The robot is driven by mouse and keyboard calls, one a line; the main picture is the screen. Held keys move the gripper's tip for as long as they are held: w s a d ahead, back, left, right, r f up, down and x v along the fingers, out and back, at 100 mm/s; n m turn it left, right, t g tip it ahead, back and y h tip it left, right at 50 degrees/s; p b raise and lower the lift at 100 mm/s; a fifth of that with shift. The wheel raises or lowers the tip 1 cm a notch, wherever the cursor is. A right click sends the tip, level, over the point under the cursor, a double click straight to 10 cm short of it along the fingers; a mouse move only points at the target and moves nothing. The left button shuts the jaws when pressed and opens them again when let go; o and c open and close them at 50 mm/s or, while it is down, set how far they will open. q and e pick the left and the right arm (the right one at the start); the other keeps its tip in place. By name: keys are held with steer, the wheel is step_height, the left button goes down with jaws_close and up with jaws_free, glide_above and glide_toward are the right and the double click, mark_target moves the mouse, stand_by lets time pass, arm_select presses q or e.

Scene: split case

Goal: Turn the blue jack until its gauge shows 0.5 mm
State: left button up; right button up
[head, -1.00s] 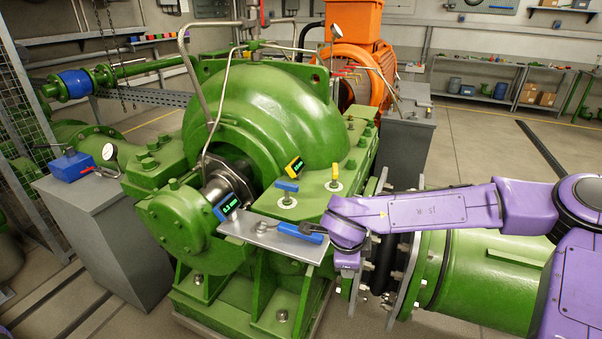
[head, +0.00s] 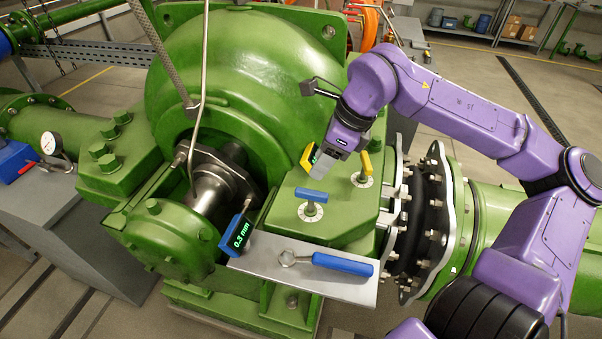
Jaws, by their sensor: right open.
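The blue jack (head: 312,196) is a blue T-handle on a round white dial, standing on the green casing ledge. My left gripper is not in view.
The yellow jack (head: 366,163) stands close to the right of my right gripper. A blue-handled wrench (head: 342,264) lies on a metal plate (head: 310,283) in front. A bent steel pipe (head: 198,125) rises on the left. A grey cabinet (head: 75,220) stands at left.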

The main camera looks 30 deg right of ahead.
mark_target(312, 190)
steer(key=x, duration=0.2)
steer(key=s+p+x, duration=0.1)
steer(key=x, duration=0.5)
steer(key=shift+s+d+f+p, duration=0.25)
steer(key=shift+d+f+p, duration=0.05)
steer(key=shift+d+f, duration=0.1)
steer(key=shift+w+a, duration=0.1)
steer(key=shift+w, duration=0.1)
steer(key=shift+s+a+r, duration=0.1)
steer(key=shift+s+r, duration=0.1)
steer(key=shift+s, duration=0.45)
steer(key=c, duration=0.5)
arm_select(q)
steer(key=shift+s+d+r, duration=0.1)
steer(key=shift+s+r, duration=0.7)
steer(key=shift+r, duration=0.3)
arm_select(e)
jaws_close()
